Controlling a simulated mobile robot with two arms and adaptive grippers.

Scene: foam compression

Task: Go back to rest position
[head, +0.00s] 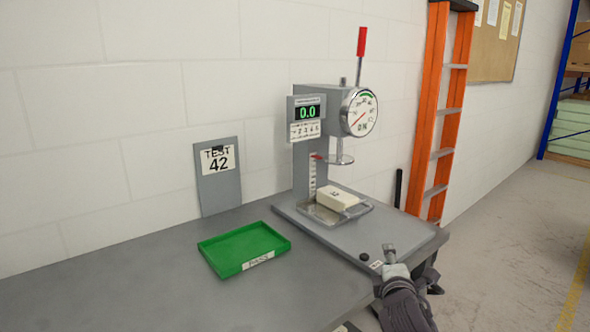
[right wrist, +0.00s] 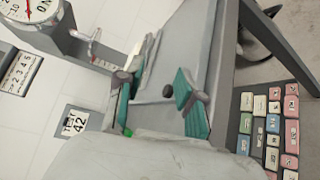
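My right gripper (head: 392,255) is over the front right corner of the grey press base, with no object in its grasp. In the right wrist view its two teal-padded fingers (right wrist: 158,92) stand apart with nothing between them. A cream foam block (head: 336,198) lies on the metal tray (head: 318,213) of the grey test press (head: 312,150). The round press plate (head: 338,159) is raised above the block, apart from it. The display reads 0.0. My left gripper is outside both views.
An empty green tray (head: 240,248) sits left of the press on the grey table (head: 150,290). A TEST 42 plate (head: 218,180) leans on the wall. An orange ladder (head: 428,120) stands at right. The right wrist view shows several coloured labelled blocks (right wrist: 272,128).

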